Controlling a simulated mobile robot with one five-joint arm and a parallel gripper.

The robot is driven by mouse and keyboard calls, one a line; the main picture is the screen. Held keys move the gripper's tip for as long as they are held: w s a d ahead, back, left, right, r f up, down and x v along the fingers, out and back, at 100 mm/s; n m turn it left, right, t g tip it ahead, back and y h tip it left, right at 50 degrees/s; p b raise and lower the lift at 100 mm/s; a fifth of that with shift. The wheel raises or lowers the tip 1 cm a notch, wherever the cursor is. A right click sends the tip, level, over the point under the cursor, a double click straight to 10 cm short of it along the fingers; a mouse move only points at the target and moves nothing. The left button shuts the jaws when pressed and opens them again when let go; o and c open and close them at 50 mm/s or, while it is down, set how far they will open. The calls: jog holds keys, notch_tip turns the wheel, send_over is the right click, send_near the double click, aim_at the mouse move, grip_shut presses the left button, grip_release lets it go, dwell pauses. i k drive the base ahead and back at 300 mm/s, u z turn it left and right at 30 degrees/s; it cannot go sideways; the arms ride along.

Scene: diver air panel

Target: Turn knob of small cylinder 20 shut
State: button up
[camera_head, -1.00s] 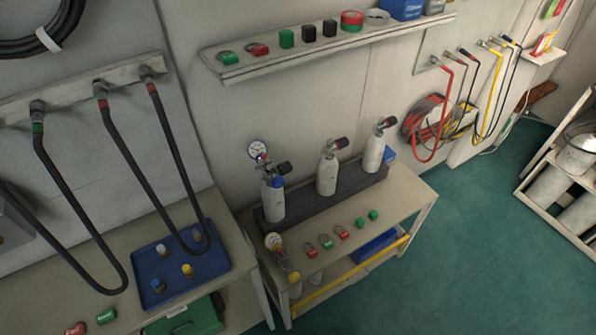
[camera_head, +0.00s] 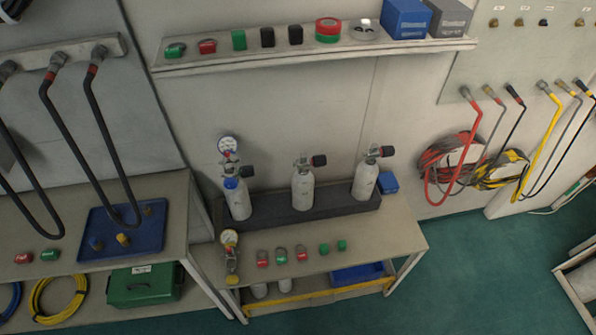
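Three small grey-white cylinders stand upright in a row on the bench. The left cylinder (camera_head: 238,204) has a blue collar and a round gauge (camera_head: 227,144) above its valve. The middle cylinder (camera_head: 302,191) and the right cylinder (camera_head: 366,182) carry no gauge. Each valve has a dark knob pointing right: the left knob (camera_head: 247,171), the middle knob (camera_head: 319,160) and the right knob (camera_head: 387,151). The numbers are too small to read, so I cannot tell which is cylinder 20, or whether any knob is open or shut. My gripper is not in view.
The cylinders stand in a dark rack (camera_head: 325,209) on a bench (camera_head: 385,228) with red and green tags in front. A loose gauge (camera_head: 229,238) lies at its left front. A shelf (camera_head: 310,57) hangs above. Green floor (camera_head: 480,265) is clear at right.

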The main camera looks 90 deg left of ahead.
aim_at(247, 170)
jog(key=i, duration=1.7)
jog(key=u, duration=1.65)
jog(key=k, duration=0.15)
jog(key=u, duration=2.25)
jog(key=i, duration=1)
jog(key=u, duration=0.2)
jog(key=k, duration=0.55)
